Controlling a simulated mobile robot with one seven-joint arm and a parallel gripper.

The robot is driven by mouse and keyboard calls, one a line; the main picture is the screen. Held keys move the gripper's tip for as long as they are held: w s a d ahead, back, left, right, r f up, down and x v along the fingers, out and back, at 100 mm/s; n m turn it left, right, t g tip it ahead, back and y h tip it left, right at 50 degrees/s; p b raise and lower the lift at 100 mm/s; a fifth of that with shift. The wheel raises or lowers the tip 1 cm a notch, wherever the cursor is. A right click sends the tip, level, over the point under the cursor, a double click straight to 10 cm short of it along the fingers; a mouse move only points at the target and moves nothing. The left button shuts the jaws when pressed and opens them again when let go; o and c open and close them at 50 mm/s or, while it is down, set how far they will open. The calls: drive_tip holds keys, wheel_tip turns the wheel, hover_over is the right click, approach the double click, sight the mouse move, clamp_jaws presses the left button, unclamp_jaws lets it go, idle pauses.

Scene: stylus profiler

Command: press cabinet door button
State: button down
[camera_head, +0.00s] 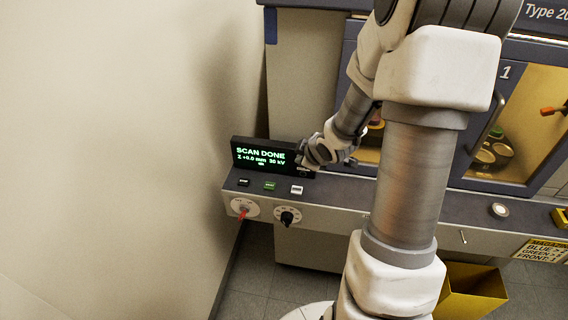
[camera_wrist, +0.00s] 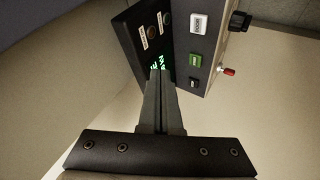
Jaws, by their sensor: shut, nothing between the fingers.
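The white button (camera_head: 297,189), marked "DOOR" in the wrist view (camera_wrist: 199,24), sits on the sloped console at the right end of a row of three. A green button (camera_head: 270,185) and a black button (camera_head: 244,182) are to its left. My gripper (camera_wrist: 160,74) is shut and empty, its fingers pointing at the display panel (camera_wrist: 125,28). In the head view it hangs beside the right end of that panel, above and behind the white button. The tips cover part of the screen in the wrist view. They look apart from the white button; contact with the panel cannot be told.
The screen (camera_head: 260,156) reads "SCAN DONE". Cabinet doors with a handle (camera_head: 487,124) stand to the right. A bare wall is left.

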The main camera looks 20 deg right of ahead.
sight(300, 192)
drive_tip(key=shift+w+d+f+n+t+y+p, duration=0.25)
drive_tip(key=shift+w+f+y, duration=0.1)
drive_tip(key=shift+f, duration=0.2)
drive_tip(key=shift+w+d+f+n+t+y+p, duration=0.15)
drive_tip(key=shift+w+f+t+y, duration=0.15)
drive_tip(key=shift+f, duration=0.2)
drive_tip(key=shift+s, duration=0.1)
drive_tip(key=shift+a+f, duration=0.1)
drive_tip(key=shift+f, duration=0.05)
wheel_tip(300, 192, down, 9)
drive_tip(key=b, duration=0.8)
drive_tip(key=shift+r, duration=0.2)
idle(1.0)
drive_tip(key=shift+f+b, duration=0.4)
drive_tip(key=shift+f+b, duration=0.4)
idle(0.5)
drive_tip(key=shift+r, duration=0.1)
drive_tip(key=shift+r+p, duration=0.75)
